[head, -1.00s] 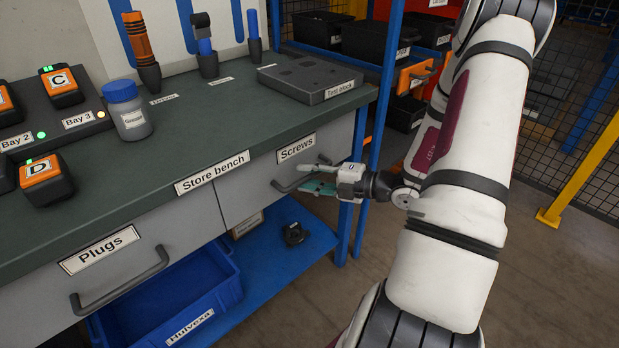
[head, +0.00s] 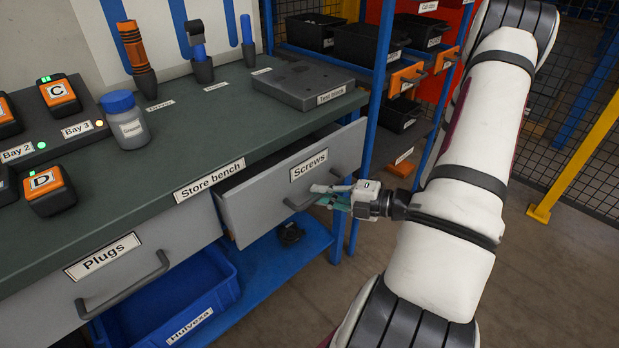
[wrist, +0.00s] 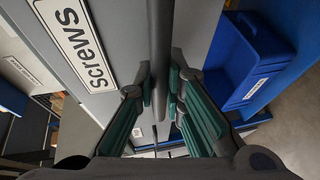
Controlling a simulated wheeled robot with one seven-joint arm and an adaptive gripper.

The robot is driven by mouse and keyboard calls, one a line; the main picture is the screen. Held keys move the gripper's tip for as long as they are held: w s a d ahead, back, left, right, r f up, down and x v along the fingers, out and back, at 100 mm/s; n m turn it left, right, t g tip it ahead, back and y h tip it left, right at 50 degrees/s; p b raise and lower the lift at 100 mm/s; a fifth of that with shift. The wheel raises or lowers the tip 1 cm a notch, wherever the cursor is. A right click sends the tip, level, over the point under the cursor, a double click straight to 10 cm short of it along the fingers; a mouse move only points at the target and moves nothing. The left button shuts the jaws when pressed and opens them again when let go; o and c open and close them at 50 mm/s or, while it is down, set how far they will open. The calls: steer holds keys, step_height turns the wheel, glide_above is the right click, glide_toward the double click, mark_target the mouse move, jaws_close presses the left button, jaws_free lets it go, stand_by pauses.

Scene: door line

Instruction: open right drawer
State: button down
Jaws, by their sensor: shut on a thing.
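The right drawer (head: 265,195), labelled "Screws", is pulled part way out of the bench, and a dark gap shows above its front. Its bar handle (head: 300,203) is on the front face below the label. In the wrist view the teal finger pads of my gripper (wrist: 170,108) are shut on the dark handle bar (wrist: 160,50), one on each side. The drawer front (wrist: 110,25) fills the upper left there. The drawer's inside is mostly hidden.
The left drawer (head: 130,275), labelled "Plugs", is shut. A blue bin (head: 215,290) stands on the blue lower shelf (head: 300,245). A blue post (head: 378,100) is just behind my gripper. A grey test block (head: 305,85) lies on the bench top.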

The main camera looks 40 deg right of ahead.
steer(key=s+p, duration=0.5)
steer(key=s, duration=1.4)
steer(key=shift+s+d+p, duration=0.3)
steer(key=shift+s+p, duration=0.1)
steer(key=c, duration=1.7)
jaws_free()
steer(key=shift+o, duration=0.2)
steer(key=v, duration=1.2)
steer(key=shift+r, duration=0.1)
